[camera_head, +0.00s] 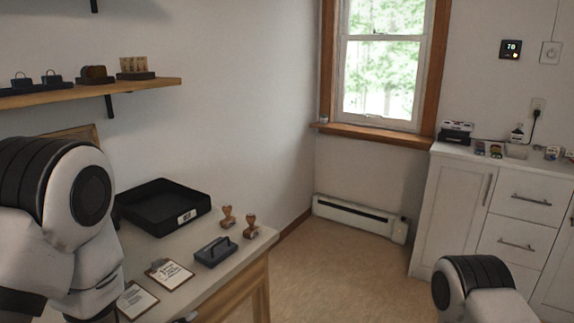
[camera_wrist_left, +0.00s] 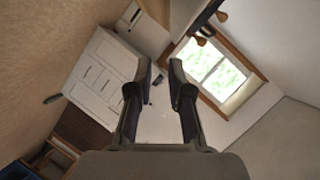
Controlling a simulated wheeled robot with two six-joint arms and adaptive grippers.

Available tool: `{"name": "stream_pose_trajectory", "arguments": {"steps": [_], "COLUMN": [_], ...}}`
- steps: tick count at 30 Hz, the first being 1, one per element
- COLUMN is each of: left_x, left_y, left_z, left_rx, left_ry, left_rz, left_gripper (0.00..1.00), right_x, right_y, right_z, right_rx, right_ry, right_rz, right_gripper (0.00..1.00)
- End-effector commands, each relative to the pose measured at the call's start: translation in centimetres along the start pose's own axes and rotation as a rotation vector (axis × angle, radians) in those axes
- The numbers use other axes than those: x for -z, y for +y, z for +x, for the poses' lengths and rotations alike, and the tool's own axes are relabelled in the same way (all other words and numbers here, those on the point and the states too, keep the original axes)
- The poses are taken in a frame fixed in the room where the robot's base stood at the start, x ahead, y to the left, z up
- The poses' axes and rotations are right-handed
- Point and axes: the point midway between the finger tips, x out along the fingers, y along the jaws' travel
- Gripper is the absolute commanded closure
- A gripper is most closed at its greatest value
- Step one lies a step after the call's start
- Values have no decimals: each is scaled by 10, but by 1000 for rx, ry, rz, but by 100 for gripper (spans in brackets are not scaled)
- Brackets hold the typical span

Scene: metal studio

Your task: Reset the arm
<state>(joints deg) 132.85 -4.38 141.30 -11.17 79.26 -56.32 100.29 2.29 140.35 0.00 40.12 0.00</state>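My left arm (camera_head: 62,225) fills the lower left of the head view, raised and bent in front of the work table. My left gripper (camera_wrist_left: 160,66) shows in the left wrist view, with its two dark fingers apart and nothing between them. It points out into the room, toward the wall below the window. Only a link of my right arm (camera_head: 478,290) shows at the bottom right of the head view. My right gripper is out of view.
The table (camera_head: 222,272) holds a black tray (camera_head: 165,207), wooden stamps (camera_head: 251,227), a dark stamp pad (camera_head: 215,251) and clipboards (camera_head: 168,274). A wall shelf (camera_head: 130,88) hangs at left. A white cabinet (camera_head: 455,205) stands at right. The floor (camera_head: 345,265) between is clear.

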Motion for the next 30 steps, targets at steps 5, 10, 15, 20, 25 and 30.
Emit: {"name": "stream_pose_trajectory", "arguments": {"steps": [5, 10, 15, 20, 25, 30], "left_x": [-31, -72, -125, -167, -187, -169], "left_y": [46, 106, 188, 260, 296, 275], "left_z": [-1, -11, -46, -100, -153, -182], "left_rx": [-89, -216, -398, -535, -536, -469], "left_ry": [-65, -180, -397, -693, -1062, -1225], "left_rz": [-42, -120, -317, -589, -938, -1122], "left_gripper": [81, 81, 81, 81, 81, 81], "right_x": [0, 0, 0, 0, 0, -1], "right_y": [0, 0, 0, 0, 0, 0], "right_z": [0, 0, 0, 0, 0, -35], "right_rx": [0, 0, 0, 0, 0, 0], "right_ry": [-1, -1, -1, -1, -1, -3], "right_rz": [0, 0, 0, 0, 0, 0], "right_gripper": [45, 45, 45, 45, 45, 45]}}
